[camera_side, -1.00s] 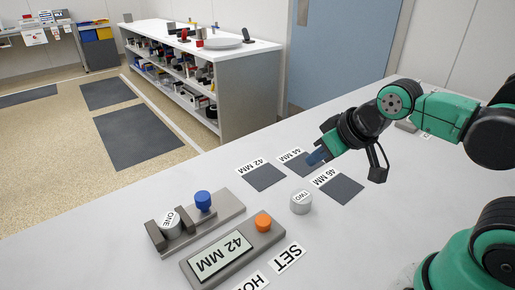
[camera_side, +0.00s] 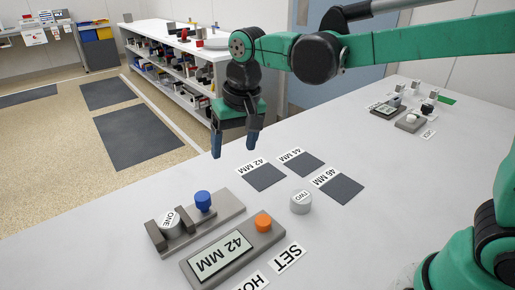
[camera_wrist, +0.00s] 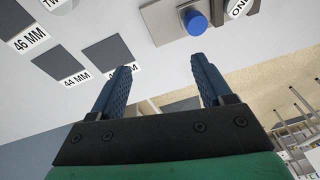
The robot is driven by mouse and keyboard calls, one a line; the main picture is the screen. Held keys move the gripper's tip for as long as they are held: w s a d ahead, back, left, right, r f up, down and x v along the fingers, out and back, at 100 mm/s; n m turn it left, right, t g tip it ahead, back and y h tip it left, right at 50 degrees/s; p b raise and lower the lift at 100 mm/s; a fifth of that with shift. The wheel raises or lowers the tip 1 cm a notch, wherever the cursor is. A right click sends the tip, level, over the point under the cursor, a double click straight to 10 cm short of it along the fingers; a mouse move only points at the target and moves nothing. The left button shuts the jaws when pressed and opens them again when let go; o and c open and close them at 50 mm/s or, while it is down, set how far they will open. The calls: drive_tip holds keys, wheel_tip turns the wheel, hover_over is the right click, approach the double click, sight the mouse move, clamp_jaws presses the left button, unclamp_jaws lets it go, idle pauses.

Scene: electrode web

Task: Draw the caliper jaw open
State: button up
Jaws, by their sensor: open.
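The caliper (camera_side: 222,214) is a grey rail on the white table at the front left in the side view. A blue knob (camera_side: 203,201) stands on its sliding jaw. A grey cylinder marked ONE (camera_side: 171,225) sits between the caliper's jaws. My gripper (camera_side: 233,150) points down in the air behind the caliper, open and empty, clear of the knob. In the wrist view the blue knob (camera_wrist: 194,21) is at the top, ahead of my two blue fingers (camera_wrist: 160,80). Only part of the cylinder marked ONE (camera_wrist: 237,5) shows there.
A readout showing 42 MM (camera_side: 222,256) with an orange knob (camera_side: 264,222) is in front of the caliper. A cylinder marked TWO (camera_side: 301,203) stands by dark pads labelled 42, 44 and 46 MM (camera_side: 265,177). More small devices (camera_side: 410,121) are at the back right.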

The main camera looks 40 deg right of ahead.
sight(203, 195)
drive_tip(key=w+a+f, duration=0.1)
drive_tip(key=a, duration=0.1)
drive_tip(key=w+a+f+g, duration=0.1)
drive_tip(key=a+f, duration=0.1)
drive_tip(key=w+a+f+m+g, duration=0.1)
drive_tip(key=a+f, duration=0.1)
drive_tip(key=shift+w+a+h, duration=0.1)
drive_tip(key=shift+h, duration=0.2)
drive_tip(key=shift+f, duration=2.8)
clamp_jaws()
